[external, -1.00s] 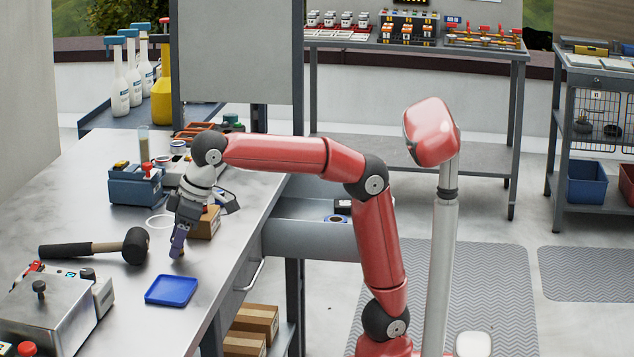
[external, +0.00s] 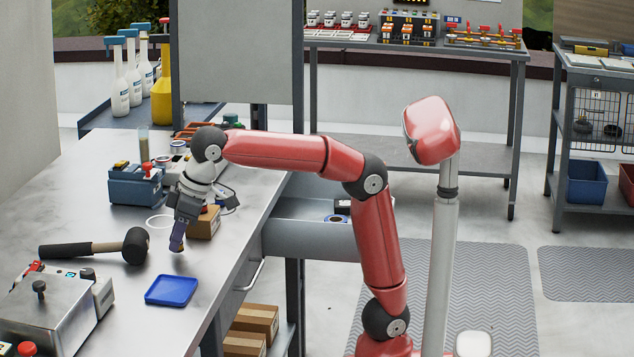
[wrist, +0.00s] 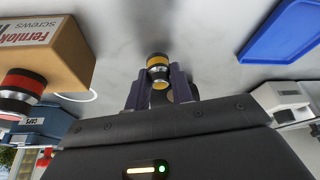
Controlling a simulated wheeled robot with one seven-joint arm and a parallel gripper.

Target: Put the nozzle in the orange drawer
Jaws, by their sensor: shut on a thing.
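My gripper (external: 178,238) is shut on the nozzle, low over the metal workbench, between the black mallet and the blue tray. In the wrist view, my gripper's two purple fingers (wrist: 160,92) hold the nozzle (wrist: 158,72), a small round piece with yellow and black bands. In the external view the fingers mostly hide it. Small orange trays or drawers (external: 195,130) show at the back of the bench, partly hidden by my arm; I cannot tell which is the orange drawer. A grey drawer (external: 312,240) stands open at the bench's right side.
A blue tray (external: 171,290) lies in front of my gripper. A mallet (external: 125,246) lies to the left. A cardboard box (external: 205,222) stands right behind my gripper, with a blue box (external: 135,187) to the back left. A metal device (external: 50,310) is at the front left.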

